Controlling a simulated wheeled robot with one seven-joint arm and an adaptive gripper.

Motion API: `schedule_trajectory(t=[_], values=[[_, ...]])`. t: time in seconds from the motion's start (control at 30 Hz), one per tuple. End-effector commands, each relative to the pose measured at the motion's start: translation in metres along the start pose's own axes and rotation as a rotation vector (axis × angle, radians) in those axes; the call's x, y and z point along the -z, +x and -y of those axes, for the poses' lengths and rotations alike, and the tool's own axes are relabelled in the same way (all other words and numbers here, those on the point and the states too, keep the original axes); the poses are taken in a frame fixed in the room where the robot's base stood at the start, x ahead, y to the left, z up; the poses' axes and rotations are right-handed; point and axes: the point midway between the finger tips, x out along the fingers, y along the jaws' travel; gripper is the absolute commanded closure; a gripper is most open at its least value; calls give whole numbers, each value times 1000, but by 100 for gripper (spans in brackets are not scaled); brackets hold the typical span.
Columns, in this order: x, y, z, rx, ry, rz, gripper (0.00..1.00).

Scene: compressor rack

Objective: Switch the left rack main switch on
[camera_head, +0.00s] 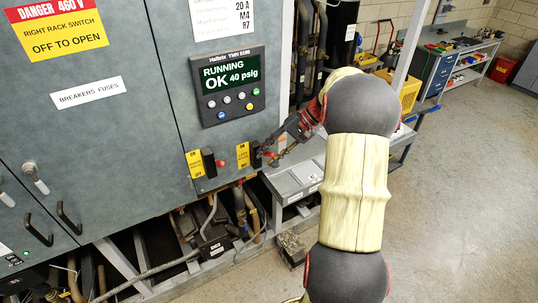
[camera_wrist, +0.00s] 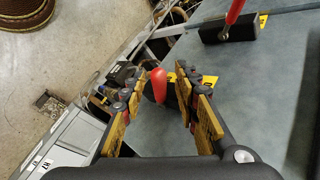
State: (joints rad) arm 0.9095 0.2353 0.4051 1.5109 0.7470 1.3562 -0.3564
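Two black rotary switches with red handles sit low on the grey cabinet front, each beside a yellow label. The left-hand switch (camera_head: 208,162) is clear of my gripper; its red handle (camera_wrist: 236,11) shows at the top right in the wrist view. The right-hand switch (camera_head: 256,154) is partly hidden by my gripper (camera_head: 273,152). In the wrist view, its red handle (camera_wrist: 158,84) stands between the spread fingertips of my gripper (camera_wrist: 163,78). The fingers are open, with a visible gap on the right finger's side. Contact on the left finger's side is unclear. The small label words are hard to read.
A controller screen (camera_head: 229,82) above the switches reads "RUNNING OK 40 psig". Pipes and hoses (camera_head: 215,238) run below the cabinet. A grey box (camera_head: 294,181) stands close under my forearm. Open floor (camera_head: 455,190) lies to the right, with a blue workbench (camera_head: 440,72) behind.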

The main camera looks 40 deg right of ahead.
Motion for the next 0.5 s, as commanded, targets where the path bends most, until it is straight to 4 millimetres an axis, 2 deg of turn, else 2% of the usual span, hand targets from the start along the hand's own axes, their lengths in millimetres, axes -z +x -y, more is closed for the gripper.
schedule_trajectory(t=[0.17, 0.5], values=[[1, -16, 0, 0, 0, -4, 69], [2, -82, -1, 0, 0, -4, 69]])
